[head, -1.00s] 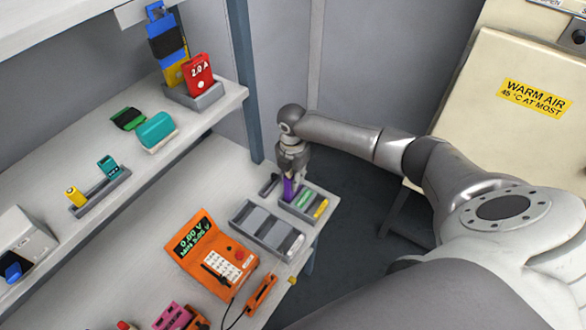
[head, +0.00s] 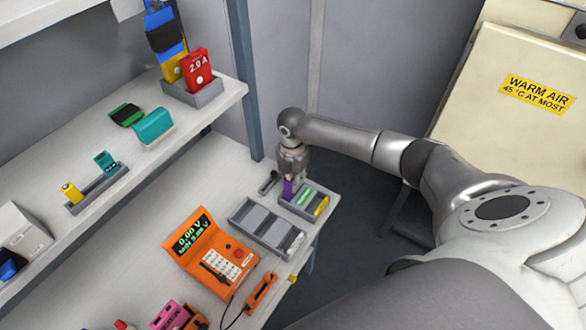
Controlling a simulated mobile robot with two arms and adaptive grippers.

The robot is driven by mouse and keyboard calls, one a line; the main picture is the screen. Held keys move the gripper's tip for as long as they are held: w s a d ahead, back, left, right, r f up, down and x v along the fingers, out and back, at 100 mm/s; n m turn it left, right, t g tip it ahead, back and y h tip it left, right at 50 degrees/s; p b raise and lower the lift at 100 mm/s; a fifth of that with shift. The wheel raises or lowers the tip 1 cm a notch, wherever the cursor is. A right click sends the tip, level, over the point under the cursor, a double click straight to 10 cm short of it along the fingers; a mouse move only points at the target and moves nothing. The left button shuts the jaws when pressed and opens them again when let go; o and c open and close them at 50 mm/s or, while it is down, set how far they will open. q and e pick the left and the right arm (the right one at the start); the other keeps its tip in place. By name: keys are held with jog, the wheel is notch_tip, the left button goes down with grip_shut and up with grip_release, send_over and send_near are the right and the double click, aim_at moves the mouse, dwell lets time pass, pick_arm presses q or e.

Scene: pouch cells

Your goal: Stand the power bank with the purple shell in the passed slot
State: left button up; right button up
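The purple power bank (head: 288,190) stands upright at the left end of a small grey slotted tray (head: 312,214) on the lower bench. My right gripper (head: 290,177) points down at its top, with the fingers around it or right beside it; the fingers are too small to tell whether they grip. A green-topped cell (head: 303,198) and a yellow one (head: 321,206) sit in the same tray, to the right of the purple one. Any slot label is too small to read. My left gripper is not in view.
A grey tray with several compartments (head: 262,232) stands just left, with a white item at its right end. An orange meter (head: 208,250) and an orange probe (head: 262,290) lie nearer. The shelf above holds a red charger (head: 198,70). The bench's right edge is close.

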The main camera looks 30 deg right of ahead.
jog(key=o, duration=0.5)
notch_tip(320, 180, up, 12)
jog(key=shift+r, duration=0.1)
dwell(0.4)
